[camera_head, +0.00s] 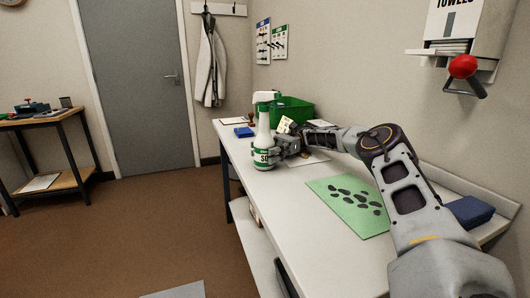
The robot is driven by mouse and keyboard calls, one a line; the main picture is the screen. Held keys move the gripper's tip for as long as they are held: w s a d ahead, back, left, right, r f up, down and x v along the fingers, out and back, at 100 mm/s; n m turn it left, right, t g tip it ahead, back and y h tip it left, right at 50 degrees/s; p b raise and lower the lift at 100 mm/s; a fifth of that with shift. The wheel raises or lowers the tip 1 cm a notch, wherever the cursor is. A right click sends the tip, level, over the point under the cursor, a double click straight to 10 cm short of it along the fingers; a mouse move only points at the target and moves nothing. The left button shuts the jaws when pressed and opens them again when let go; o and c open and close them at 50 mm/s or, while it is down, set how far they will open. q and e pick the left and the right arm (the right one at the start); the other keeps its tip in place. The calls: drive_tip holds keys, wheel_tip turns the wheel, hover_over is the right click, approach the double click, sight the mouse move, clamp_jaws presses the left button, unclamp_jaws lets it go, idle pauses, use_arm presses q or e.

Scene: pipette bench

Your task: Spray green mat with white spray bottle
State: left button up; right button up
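A white spray bottle (263,143) with a green and white label and a white spray head stands upright at the left edge of the white bench. My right gripper (279,146) is at the bottle's right side, against its body. Its fingers are partly hidden by the bottle, so I cannot tell whether they grip it. The green mat (328,191) lies flat on the bench nearer to me, with several dark spots on it. My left gripper is not in view.
A green bin (294,108) stands at the back of the bench. A blue item (244,132) lies behind the bottle at the left. A dark blue block (470,211) lies at the right by the wall. A towel dispenser (458,30) hangs above. My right arm spans the bench's right side.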

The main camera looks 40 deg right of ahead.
sight(266, 122)
drive_tip(key=o, duration=0.3)
drive_tip(key=shift+f, duration=0.1)
wheel_tip(266, 122, up, 10)
idle(0.8)
drive_tip(key=shift+d, duration=0.15)
idle(0.4)
